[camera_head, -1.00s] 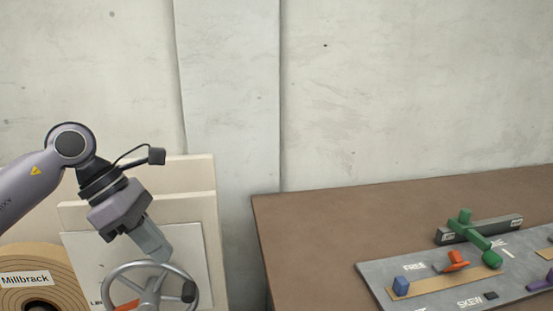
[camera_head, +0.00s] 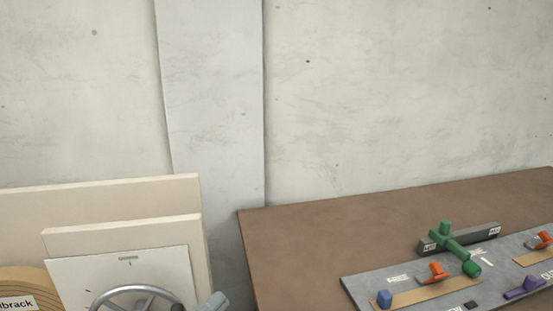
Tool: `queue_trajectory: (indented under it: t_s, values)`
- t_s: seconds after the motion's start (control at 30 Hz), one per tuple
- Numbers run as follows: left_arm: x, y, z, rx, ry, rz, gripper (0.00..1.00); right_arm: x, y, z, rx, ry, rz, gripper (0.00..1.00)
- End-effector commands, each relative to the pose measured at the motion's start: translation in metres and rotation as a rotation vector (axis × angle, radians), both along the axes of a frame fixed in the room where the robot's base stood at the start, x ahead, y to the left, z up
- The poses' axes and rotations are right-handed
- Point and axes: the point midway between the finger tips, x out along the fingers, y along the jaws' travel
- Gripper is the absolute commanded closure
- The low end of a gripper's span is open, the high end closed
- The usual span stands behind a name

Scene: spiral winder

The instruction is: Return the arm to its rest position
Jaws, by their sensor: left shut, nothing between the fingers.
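The grey handwheel (camera_head: 137,290) shows only its upper rim at the bottom edge of the head view, in front of a white panel (camera_head: 110,275). My left gripper (camera_head: 214,302) shows only as a small grey tip at the bottom edge, right of the wheel and apart from its rim. It is shut with nothing held. The rest of my left arm is below the picture. My right gripper is not in view.
A brown table (camera_head: 300,235) on the right bears a grey control board (camera_head: 352,287) with a green lever (camera_head: 458,252), orange switches (camera_head: 437,271) and a blue knob (camera_head: 384,298). A concrete wall stands behind.

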Motion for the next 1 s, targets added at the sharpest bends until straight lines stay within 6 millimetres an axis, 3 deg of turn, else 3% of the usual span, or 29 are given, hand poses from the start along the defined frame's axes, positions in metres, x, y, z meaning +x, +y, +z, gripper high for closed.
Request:
queue_trajectory:
  t_s: [0.13,0.23,0.4,0.5,0.7,1.0]
  values:
    - [-0.011,0.032,-0.062,-0.187,0.366,0.163,1.0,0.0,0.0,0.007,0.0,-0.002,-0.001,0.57]
    - [-0.03,0.052,-0.109,-0.301,0.609,0.272,1.0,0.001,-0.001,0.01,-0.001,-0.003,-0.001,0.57]
    - [-0.085,0.08,-0.185,-0.471,0.997,0.45,1.0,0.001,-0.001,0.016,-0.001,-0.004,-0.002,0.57]
    - [-0.119,0.09,-0.217,-0.541,1.168,0.531,1.0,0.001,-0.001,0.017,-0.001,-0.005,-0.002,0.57]
    - [-0.158,0.097,-0.245,-0.609,1.339,0.613,1.0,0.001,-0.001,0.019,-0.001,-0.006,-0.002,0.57]
    - [-0.161,0.097,-0.248,-0.615,1.352,0.619,1.0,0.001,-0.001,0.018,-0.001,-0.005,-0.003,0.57]
